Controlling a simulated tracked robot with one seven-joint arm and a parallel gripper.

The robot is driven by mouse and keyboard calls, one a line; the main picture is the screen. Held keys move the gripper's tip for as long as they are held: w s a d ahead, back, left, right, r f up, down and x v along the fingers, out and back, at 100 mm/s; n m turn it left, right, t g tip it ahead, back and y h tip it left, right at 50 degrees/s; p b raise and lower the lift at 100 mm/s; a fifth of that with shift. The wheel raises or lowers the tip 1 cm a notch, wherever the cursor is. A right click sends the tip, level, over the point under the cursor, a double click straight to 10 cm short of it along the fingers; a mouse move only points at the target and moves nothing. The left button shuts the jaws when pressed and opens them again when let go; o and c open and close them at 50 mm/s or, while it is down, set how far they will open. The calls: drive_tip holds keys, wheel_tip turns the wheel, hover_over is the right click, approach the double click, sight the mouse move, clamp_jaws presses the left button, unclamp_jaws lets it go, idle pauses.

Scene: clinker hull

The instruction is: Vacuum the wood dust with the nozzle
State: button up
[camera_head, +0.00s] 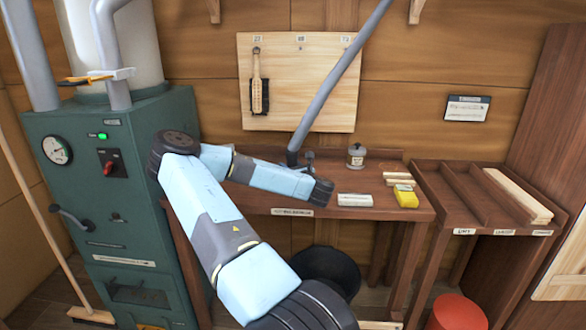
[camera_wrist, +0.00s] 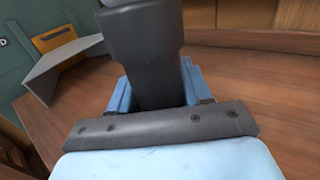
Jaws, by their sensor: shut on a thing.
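My gripper (camera_head: 304,157) is above the wooden bench (camera_head: 262,199) in the head view. It is shut on the dark nozzle (camera_head: 292,158) at the lower end of a grey hose (camera_head: 330,82). In the wrist view the dark nozzle (camera_wrist: 142,60) stands between my blue jaws (camera_wrist: 155,92). The nozzle's mouth is hidden, so I cannot tell whether it touches the bench. I cannot make out any wood dust on the visible bench top.
A green dust-collector cabinet (camera_head: 85,160) stands at the left. A slotted rack (camera_head: 465,190) is at right. A red bucket (camera_head: 458,313) is on the floor.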

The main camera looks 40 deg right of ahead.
drive_tip(key=shift+w+a, duration=1.25)
drive_tip(key=shift+w, duration=0.2)
drive_tip(key=shift+w+a, duration=1.2)
drive_tip(key=shift+w, duration=0.25)
wheel_tip(320, 180, up, 8)
idle(0.4)
drive_tip(key=shift+a, duration=0.1)
idle(0.3)
